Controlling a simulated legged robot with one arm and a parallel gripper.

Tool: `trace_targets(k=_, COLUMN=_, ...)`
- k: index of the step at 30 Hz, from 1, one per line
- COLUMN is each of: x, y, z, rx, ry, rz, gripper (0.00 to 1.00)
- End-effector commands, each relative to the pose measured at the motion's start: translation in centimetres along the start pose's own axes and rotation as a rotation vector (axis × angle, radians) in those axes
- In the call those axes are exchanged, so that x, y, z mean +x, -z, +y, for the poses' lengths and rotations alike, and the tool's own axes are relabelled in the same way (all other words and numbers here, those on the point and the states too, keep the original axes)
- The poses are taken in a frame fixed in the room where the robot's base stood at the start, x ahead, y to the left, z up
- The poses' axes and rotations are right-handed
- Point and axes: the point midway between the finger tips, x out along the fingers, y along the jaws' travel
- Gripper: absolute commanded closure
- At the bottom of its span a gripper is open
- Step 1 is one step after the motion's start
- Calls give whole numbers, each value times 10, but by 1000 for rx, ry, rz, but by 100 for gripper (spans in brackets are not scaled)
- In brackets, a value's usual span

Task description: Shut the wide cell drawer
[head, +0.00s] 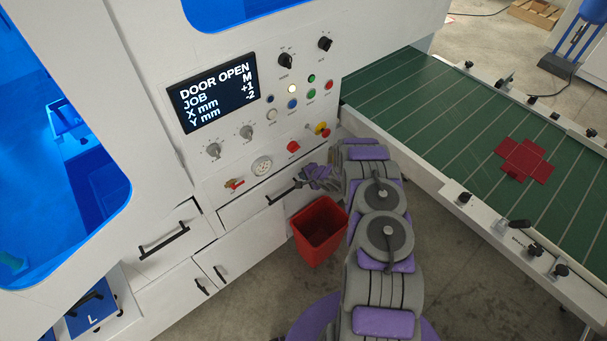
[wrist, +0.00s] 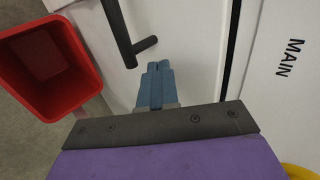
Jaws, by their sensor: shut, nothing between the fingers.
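A wide white drawer front (head: 245,206) with a long black bar handle (head: 284,193) is below the control panel. In the wrist view its white front (wrist: 185,40) fills the middle, with the black handle (wrist: 118,32) at upper left. A dark gap runs along its edge beside the panel; how far it stands out is unclear. My gripper (head: 307,182) is at the right end of this front, beside the handle. In the wrist view its blue fingers (wrist: 155,68) are shut and empty, pointing at the front near the handle's end. Contact cannot be told.
A red bin (head: 320,228) stands below the drawer, close to my arm. Another drawer (head: 150,228) with a black handle is at left, above small cabinet doors (head: 205,275). A green conveyor table (head: 440,110) with red pieces is at right.

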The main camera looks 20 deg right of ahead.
Motion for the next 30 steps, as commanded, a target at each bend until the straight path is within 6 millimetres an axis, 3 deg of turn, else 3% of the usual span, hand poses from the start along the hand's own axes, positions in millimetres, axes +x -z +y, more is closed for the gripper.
trace_targets(k=3, x=-16, y=-5, z=12, rx=4, ry=-7, rz=0, gripper=100)
trace_targets(k=18, x=-99, y=-6, z=11, rx=1, ry=-8, rz=4, gripper=100)
trace_targets(k=24, x=-112, y=-5, z=15, rx=5, ry=-9, rz=-1, gripper=100)
trace_targets(k=30, x=-113, y=-5, z=16, rx=5, ry=-9, rz=-1, gripper=100)
